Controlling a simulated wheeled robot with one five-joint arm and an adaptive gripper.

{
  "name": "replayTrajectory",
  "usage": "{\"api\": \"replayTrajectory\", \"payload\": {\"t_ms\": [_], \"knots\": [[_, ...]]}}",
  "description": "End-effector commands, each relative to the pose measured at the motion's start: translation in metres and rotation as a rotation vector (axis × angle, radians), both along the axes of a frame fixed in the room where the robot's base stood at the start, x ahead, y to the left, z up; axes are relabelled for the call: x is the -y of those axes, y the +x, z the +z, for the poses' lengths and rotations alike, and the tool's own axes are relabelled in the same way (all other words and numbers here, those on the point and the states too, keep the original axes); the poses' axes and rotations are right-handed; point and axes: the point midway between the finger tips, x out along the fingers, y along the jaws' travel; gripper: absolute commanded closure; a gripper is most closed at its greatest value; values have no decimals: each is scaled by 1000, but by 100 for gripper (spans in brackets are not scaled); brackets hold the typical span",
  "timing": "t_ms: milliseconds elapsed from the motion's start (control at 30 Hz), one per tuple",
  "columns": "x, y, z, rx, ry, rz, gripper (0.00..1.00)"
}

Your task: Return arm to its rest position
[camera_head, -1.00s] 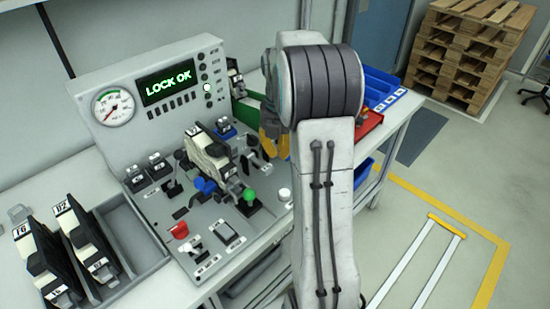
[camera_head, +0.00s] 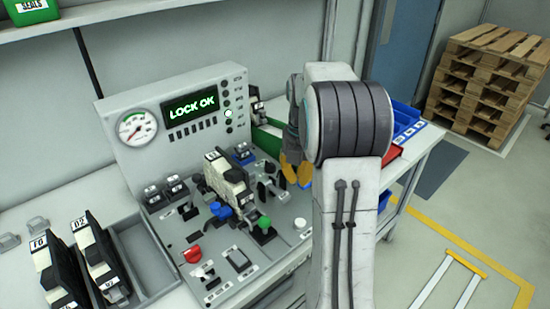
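My arm stands upright right of the middle, its big grey joint in front of the bench. My gripper (camera_head: 297,172) shows partly behind the arm, its yellow-orange fingertips pointing down above the right part of the control panel (camera_head: 275,222). The rest of it is hidden by the arm, and I see nothing held in it. The fingertips look a little apart, but the view is too small to be sure. A black and cream module (camera_head: 228,181) sits in the panel's fixture, left of the gripper and apart from it. The panel display (camera_head: 190,104) reads LOCK OK.
Two labelled modules (camera_head: 101,258) stand in a rack at the lower left. A red tray and blue bins (camera_head: 405,125) lie right of my arm. A green box (camera_head: 31,8) is on the shelf above. Stacked pallets (camera_head: 487,80) stand at the back right.

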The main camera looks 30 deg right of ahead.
Motion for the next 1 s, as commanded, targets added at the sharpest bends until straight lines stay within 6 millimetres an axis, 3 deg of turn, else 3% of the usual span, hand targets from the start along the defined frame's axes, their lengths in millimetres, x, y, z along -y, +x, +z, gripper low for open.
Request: {"api": "replayTrajectory", "payload": {"t_ms": [267,433,767,1000], "knots": [[0,0,0,0,0,0,100],[0,0,0,1,0,-155,100],[4,7,-3,40,0,-829,100],[-7,-13,-29,-14,3,-1354,100]]}}
